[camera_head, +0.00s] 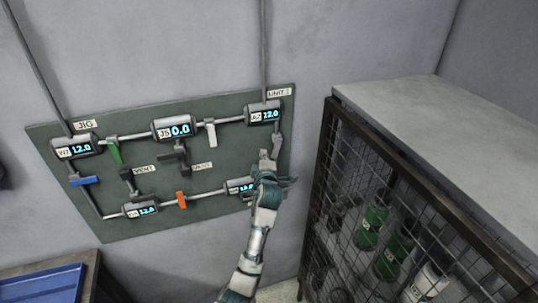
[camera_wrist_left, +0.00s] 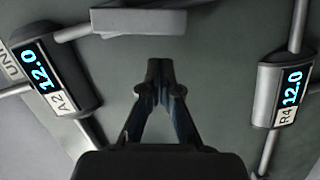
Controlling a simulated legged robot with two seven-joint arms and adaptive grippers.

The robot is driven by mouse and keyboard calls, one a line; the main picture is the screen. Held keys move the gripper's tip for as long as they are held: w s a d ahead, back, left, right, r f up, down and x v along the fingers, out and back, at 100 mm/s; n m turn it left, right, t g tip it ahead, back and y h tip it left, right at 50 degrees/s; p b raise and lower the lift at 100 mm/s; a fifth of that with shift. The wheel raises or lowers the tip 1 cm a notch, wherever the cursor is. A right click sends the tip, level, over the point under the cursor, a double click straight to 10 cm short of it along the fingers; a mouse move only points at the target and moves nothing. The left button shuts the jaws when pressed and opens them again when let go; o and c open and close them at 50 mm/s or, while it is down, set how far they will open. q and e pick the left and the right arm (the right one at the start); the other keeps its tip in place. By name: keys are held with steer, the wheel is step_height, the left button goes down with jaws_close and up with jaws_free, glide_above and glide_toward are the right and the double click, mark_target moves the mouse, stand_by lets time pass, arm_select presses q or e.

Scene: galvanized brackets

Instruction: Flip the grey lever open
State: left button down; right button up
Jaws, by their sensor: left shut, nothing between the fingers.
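The grey lever (camera_head: 275,147) is on the right side of the green panel, on the pipe below display A2. In the left wrist view the grey lever (camera_wrist_left: 138,21) is a bar at the top, lying roughly along the pipe from A2. My left gripper (camera_head: 268,172) reaches up from below, close to the lever. In the left wrist view my left gripper (camera_wrist_left: 160,66) is shut, its fingertips together and empty, just below the bar in the picture. Whether they touch it I cannot tell. My right gripper is out of view.
Display A2 (camera_wrist_left: 52,78) and display R4 (camera_wrist_left: 285,90) flank the fingers, both reading 12.0. The panel also carries green (camera_head: 115,152), white (camera_head: 210,133), blue (camera_head: 84,181) and orange (camera_head: 181,200) levers. A mesh cabinet (camera_head: 440,100) with bottles stands at right.

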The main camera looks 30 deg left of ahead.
mark_target(273, 157)
arm_select(q)
steer(key=shift+w+d+f, duration=0.25)
steer(key=shift+w+d, duration=0.4)
steer(key=shift+w, duration=0.05)
steer(key=shift+d, duration=0.25)
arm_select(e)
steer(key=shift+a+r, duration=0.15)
arm_select(q)
steer(key=shift+f, duration=0.1)
steer(key=f+n+b, duration=0.1)
steer(key=b, duration=0.2)
steer(key=shift+w, duration=0.2)
steer(key=n+b, duration=0.1)
steer(key=b, duration=0.1)
steer(key=shift+w+d+t+b, duration=0.3)
steer(key=shift+w+b, duration=0.05)
steer(key=shift+r, duration=0.1)
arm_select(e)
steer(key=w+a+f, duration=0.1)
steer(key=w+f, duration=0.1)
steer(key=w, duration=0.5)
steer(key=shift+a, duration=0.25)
